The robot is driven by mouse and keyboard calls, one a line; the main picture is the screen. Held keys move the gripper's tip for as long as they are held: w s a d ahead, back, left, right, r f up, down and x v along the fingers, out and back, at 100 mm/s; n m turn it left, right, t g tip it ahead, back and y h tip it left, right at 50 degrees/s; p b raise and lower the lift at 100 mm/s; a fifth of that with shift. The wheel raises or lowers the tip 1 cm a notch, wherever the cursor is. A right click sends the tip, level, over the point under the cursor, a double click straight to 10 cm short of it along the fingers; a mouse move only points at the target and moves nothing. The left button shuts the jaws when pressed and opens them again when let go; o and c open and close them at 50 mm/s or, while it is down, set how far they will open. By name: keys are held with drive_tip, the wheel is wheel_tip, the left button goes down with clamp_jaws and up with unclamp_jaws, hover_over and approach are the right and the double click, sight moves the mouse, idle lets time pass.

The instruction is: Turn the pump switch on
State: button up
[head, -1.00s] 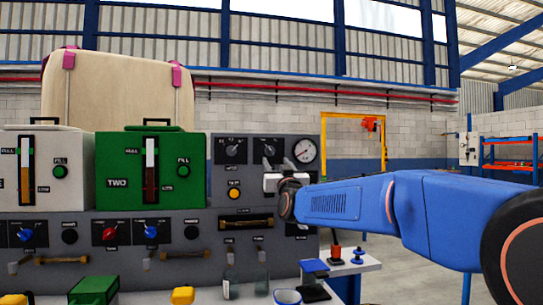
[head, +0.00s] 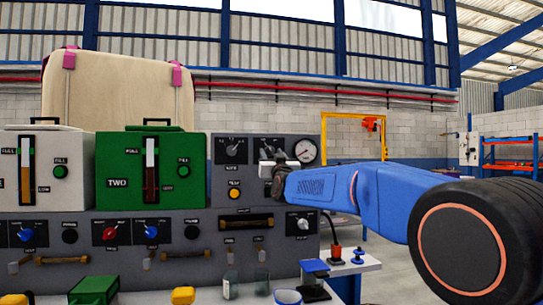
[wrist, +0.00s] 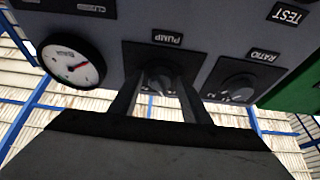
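The pump switch (wrist: 158,84) is a dark rotary knob with a pale pointer, under the PUMP label on the grey panel, which appears upside down in the wrist view. My gripper (wrist: 158,78) is open, with one finger on each side of the knob. I cannot tell whether the fingers touch it. In the head view my gripper (head: 270,152) is at the upper right of the panel, left of the gauge, and largely hides the pump switch.
A round gauge (head: 305,151) and the ratio knob (wrist: 238,88) flank the pump switch. A green box (head: 112,182) and a white box stand to the left.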

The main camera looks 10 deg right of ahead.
drive_tip(key=c, duration=0.7)
drive_tip(key=shift+c, duration=0.2)
drive_tip(key=shift+m, duration=0.4)
drive_tip(key=m, duration=0.1)
drive_tip(key=m+h, duration=0.2)
drive_tip(key=shift+a+m, duration=0.25)
drive_tip(key=shift+m, duration=0.15)
drive_tip(key=m+h, duration=0.1)
drive_tip(key=m, duration=0.1)
drive_tip(key=m+g+h, duration=0.1)
drive_tip(key=m+h, duration=0.1)
drive_tip(key=m, duration=0.1)
drive_tip(key=shift+a, duration=0.15)
drive_tip(key=m, duration=0.2)
drive_tip(key=m+g+h, duration=0.1)
drive_tip(key=m, duration=0.1)
drive_tip(key=m+g+h, duration=0.1)
drive_tip(key=m, duration=0.1)
drive_tip(key=shift+r+m, duration=0.25)
drive_tip(key=shift+m, duration=0.05)
